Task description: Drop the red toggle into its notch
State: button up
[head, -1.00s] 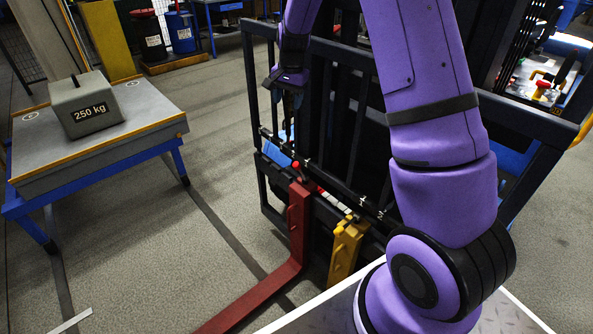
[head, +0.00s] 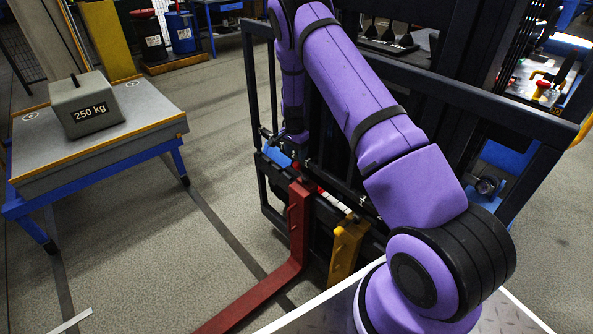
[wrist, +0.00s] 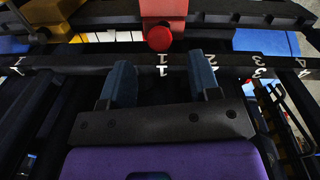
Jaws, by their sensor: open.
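The red toggle (head: 297,167) is a small round knob at the top of the red fork (head: 299,220), which hangs on the dark carriage. In the wrist view the red toggle (wrist: 159,38) sits at top centre, just beyond the numbered dark bar (wrist: 135,60), in line with the figure 1. My gripper (wrist: 161,75) is open, its two blue fingers apart with nothing between them. It is close to the toggle but not around it. In the head view my gripper (head: 293,150) is small, dark and just above the knob. The notch itself is too dark to make out.
A yellow fork (head: 347,255) hangs right of the red one; its yellow part (wrist: 45,10) shows upper left in the wrist view. A grey 250 kg weight (head: 88,105) stands on a table (head: 150,115) at left. Open floor lies between.

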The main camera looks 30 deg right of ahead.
aim_at(296, 169)
jog(key=f, duration=0.8)
jog(key=shift+s+f, duration=0.2)
jog(key=shift+f, duration=0.2)
grip_shut()
jog(key=a+f+t+h, duration=0.2)
jog(key=f+h, duration=0.4)
jog(key=h, duration=0.3)
jog(key=shift+s+a+f+h, duration=0.15)
jog(key=shift+s+a+h, duration=0.15)
jog(key=shift+a, duration=0.6)
